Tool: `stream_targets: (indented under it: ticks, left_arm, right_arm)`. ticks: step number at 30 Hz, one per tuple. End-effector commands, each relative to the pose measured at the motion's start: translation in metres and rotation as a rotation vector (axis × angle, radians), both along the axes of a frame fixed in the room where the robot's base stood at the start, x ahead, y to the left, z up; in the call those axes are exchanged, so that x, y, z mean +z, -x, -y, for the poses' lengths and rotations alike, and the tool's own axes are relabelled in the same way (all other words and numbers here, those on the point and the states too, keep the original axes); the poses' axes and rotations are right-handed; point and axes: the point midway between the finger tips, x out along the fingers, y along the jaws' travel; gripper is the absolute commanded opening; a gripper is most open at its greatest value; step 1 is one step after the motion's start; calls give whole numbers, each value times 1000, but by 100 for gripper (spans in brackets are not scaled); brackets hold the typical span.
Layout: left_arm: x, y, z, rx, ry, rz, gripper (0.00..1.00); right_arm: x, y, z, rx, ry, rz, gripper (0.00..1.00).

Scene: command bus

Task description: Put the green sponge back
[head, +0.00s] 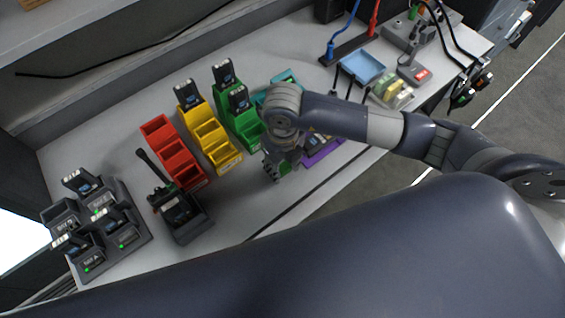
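My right gripper (271,175) points down over the table, in front of the green bins. Its fingers are small and dark here, and I cannot tell whether they are open or shut. A small green patch (284,168) shows right beside its fingers; it is mostly hidden, and I cannot tell whether it is the sponge or part of a bin. A clear-looking holder with yellow-green pieces (391,90) stands at the right end of the table. My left gripper is not in view.
Red bins (172,152), yellow bins (211,134) and green bins (240,118) stand in rows, some with black devices in them. A purple bin (322,152) is partly behind my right wrist. A light-blue tray (362,66) and a charger rack (130,240) flank them.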

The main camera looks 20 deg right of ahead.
Motion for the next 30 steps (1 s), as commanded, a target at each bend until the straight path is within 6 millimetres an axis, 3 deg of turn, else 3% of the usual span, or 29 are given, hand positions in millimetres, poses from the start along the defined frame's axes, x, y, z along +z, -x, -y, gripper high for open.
stream_targets:
  ticks: [3,17,30]
  left_arm:
    - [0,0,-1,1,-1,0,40]
    - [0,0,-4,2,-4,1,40]
    - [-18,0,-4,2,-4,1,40]
  right_arm:
    - [0,0,0,0,0,-1,57]
    - [9,-1,0,0,-2,2,57]
    - [98,-1,0,1,-2,5,57]
